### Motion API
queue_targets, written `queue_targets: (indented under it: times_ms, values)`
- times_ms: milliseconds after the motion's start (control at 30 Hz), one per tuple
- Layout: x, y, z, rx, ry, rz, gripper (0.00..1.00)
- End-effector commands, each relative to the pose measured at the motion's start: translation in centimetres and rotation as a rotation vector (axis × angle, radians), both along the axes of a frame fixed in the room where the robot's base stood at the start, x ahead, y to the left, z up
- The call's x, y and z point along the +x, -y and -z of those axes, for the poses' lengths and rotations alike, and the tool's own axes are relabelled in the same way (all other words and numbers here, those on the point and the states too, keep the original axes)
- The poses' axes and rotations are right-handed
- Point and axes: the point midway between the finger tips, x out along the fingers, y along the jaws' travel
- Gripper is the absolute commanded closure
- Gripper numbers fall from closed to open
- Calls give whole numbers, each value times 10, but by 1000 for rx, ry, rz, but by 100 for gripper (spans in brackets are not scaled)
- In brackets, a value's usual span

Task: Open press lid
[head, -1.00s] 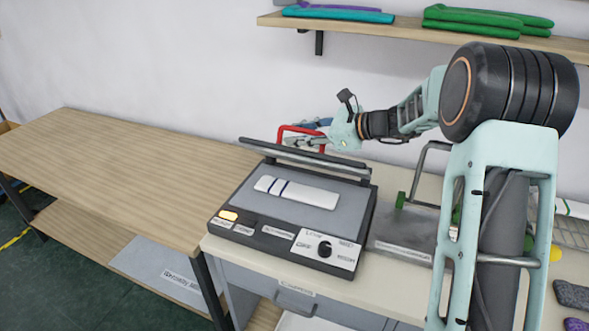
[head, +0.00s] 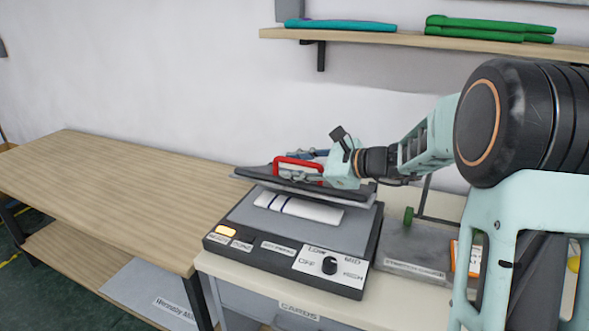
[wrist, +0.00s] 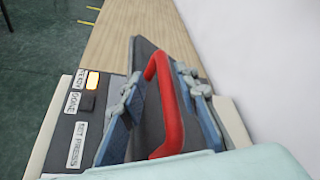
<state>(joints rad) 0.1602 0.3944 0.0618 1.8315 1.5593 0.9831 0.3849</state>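The press (head: 290,247) stands on the bench with its dark lid (head: 256,176) raised part way and tilted over the rear of the bed. The lid's red handle (head: 298,162) is on its upper face and also shows in the wrist view (wrist: 168,105). My gripper (head: 318,170) is at the handle. In the wrist view its blue fingers (wrist: 165,90) lie on either side of the red bar, with gaps visible, so it looks open around the handle. A white piece with blue stripes (head: 300,208) lies on the bed, its far edge close under the lid.
The press front has a lit yellow button (head: 226,231) and a dial (head: 329,264). A wooden table (head: 120,180) with free room stands to the left. A grey device with a green part (head: 409,216) is close on the right. A wall shelf (head: 400,38) with folded knits is above.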

Motion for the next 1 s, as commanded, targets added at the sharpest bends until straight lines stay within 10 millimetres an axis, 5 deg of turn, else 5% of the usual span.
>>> queue_targets:
  times_ms: [1000]
  values:
    - [-26,43,-19,-2,1,2,71]
